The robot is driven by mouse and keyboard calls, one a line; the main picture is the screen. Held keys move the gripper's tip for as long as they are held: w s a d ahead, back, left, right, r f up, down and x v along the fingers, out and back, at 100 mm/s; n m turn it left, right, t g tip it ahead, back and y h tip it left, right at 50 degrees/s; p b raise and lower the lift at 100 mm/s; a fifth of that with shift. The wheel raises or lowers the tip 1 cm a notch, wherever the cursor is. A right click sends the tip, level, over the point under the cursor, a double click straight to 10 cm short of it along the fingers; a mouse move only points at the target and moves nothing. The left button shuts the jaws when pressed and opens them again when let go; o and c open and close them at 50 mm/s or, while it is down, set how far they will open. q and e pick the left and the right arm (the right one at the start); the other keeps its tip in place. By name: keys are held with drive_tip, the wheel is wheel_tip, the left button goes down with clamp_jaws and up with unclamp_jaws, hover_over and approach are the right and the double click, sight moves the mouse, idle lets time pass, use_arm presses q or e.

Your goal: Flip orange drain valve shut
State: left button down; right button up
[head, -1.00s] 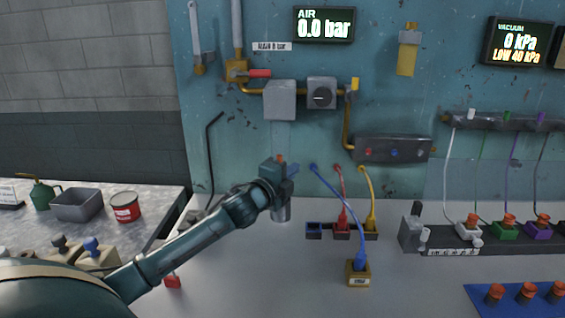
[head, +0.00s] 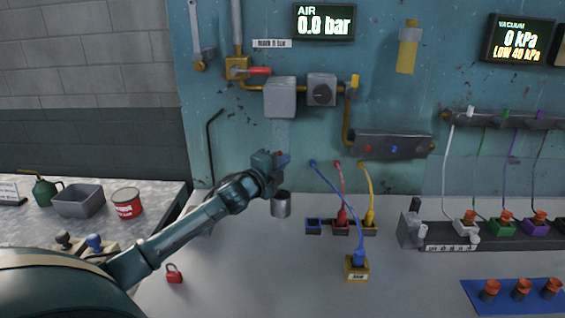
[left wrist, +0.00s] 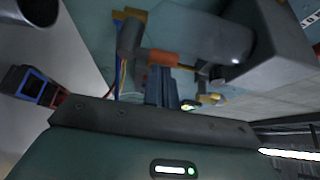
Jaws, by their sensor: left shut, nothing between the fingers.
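The orange drain valve handle (left wrist: 163,58) shows in the left wrist view as a short orange sleeve on a grey stem, below a grey rounded bowl (left wrist: 200,35). In the head view it is mostly hidden behind my gripper. My left gripper (head: 283,158) is shut and empty, raised in front of the wall below the grey box. In the left wrist view its shut fingers (left wrist: 160,86) point at the orange handle and end close to it. I cannot tell whether they touch it. My right gripper is out of view.
A metal cup (head: 281,207) stands on the bench below my left gripper. Blue, red and yellow leads (head: 340,195) rise to its right. A red padlock (head: 174,274) lies at the front left. The air display (head: 324,22) reads 0.0 bar.

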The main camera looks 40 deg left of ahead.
use_arm(q)
drive_tip(key=shift+f+b, duration=0.1)
drive_tip(key=shift+b, duration=0.2)
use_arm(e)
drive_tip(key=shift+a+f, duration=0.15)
use_arm(q)
drive_tip(key=shift+a+n, duration=0.1)
drive_tip(key=shift+n, duration=0.3)
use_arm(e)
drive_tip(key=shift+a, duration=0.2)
use_arm(q)
drive_tip(key=shift+s+t+b, duration=0.1)
drive_tip(key=shift+t+b, duration=0.2)
drive_tip(key=shift+b, duration=0.1)
